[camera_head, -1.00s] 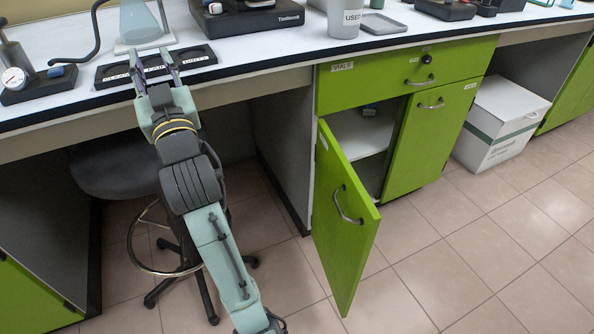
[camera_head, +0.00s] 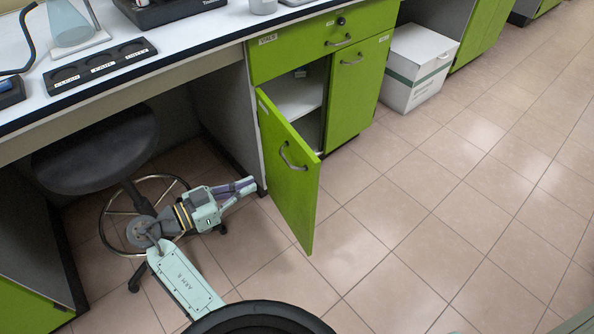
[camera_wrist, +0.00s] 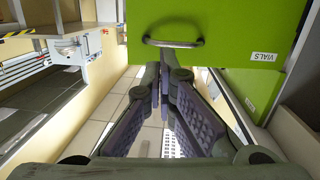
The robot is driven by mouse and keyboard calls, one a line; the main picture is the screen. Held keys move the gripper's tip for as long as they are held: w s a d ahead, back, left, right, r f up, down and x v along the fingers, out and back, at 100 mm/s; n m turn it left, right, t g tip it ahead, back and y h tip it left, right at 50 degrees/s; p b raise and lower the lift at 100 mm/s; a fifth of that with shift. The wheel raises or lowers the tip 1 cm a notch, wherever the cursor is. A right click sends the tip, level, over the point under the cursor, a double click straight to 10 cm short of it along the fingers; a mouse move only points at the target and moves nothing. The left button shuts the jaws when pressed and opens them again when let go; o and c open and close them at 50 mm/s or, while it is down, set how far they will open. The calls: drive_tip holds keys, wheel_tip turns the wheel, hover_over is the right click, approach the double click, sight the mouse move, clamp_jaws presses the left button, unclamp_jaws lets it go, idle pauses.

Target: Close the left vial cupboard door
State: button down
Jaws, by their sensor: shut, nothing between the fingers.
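The left vial cupboard door (camera_head: 290,180) is green and stands swung open, its outer face with a metal handle (camera_head: 291,157) toward me. Behind it the cupboard's white shelf (camera_head: 297,95) shows. My gripper (camera_head: 252,184) is below the worktop, left of the door, pointing at its outer face with what looks like a small gap. In the wrist view the door (camera_wrist: 220,22) fills the upper middle, its handle (camera_wrist: 172,43) just beyond my fingers (camera_wrist: 164,80). The fingers are shut and empty; contact with the door cannot be told.
The right cupboard door (camera_head: 358,90) and the drawer (camera_head: 320,38) above are closed. A dark stool (camera_head: 95,150) with a chrome foot ring stands left, close to my arm. A white box (camera_head: 418,65) sits right of the cupboard. The tiled floor to the right is clear.

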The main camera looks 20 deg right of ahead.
drive_tip(key=s+m+g+h, duration=0.1)
drive_tip(key=s+m, duration=0.1)
drive_tip(key=p, duration=0.4)
approach(309, 168)
drive_tip(key=d, duration=0.3)
drive_tip(key=w+d, duration=0.1)
drive_tip(key=d, duration=0.1)
drive_tip(key=shift+d+r, duration=0.15)
drive_tip(key=shift+d, duration=0.2)
drive_tip(key=shift+w+d, duration=0.1)
drive_tip(key=shift+d, duration=0.5)
